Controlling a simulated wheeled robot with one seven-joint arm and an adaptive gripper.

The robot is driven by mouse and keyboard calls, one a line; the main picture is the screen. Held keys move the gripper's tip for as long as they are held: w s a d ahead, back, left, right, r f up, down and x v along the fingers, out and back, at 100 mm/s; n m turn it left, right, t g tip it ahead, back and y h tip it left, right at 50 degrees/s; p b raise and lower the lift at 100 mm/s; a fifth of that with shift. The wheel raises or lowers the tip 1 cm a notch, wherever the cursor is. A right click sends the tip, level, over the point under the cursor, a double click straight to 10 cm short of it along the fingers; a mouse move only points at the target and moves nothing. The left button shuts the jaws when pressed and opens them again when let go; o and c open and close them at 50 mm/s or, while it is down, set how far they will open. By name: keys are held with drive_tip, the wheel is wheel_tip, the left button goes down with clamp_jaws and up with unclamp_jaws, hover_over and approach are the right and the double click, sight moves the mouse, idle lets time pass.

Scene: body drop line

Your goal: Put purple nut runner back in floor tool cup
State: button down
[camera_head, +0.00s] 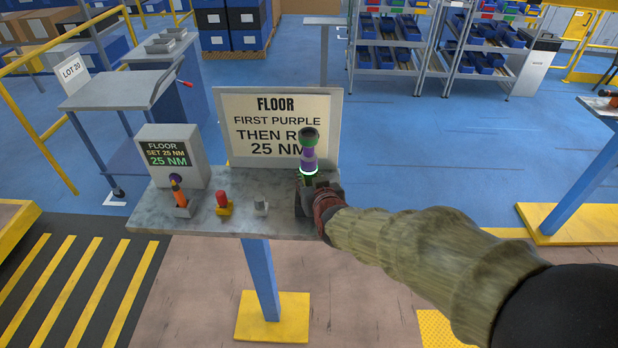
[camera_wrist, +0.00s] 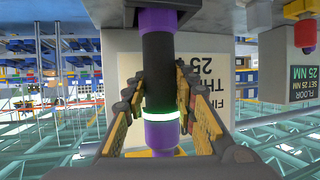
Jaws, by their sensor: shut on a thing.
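The purple nut runner (camera_head: 309,158) stands roughly upright above the right end of a grey table, with a dark top and a glowing green-white ring. My gripper (camera_head: 312,190) is shut around it. In the wrist view the nut runner (camera_wrist: 158,75) shows purple ends and a black middle between my two fingers (camera_wrist: 160,100).
A controller box (camera_head: 172,158) reads 25 NM.

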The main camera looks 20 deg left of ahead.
sight(310, 184)
drive_tip(key=shift+f+b, duration=0.6)
drive_tip(key=shift+b, duration=0.1)
drive_tip(key=c, duration=1.4)
unclamp_jaws()
drive_tip(key=shift+f, duration=0.1)
drive_tip(key=shift+o, duration=0.3)
drive_tip(key=shift+f, duration=0.25)
drive_tip(key=shift+v, duration=1.1)
drive_tip(key=shift+r+p+v, duration=0.2)
drive_tip(key=shift+p+v, duration=0.55)
drive_tip(key=shift+v, duration=1.35)
drive_tip(key=shift+s+d+r, duration=0.15)
drive_tip(key=shift+s, duration=0.05)
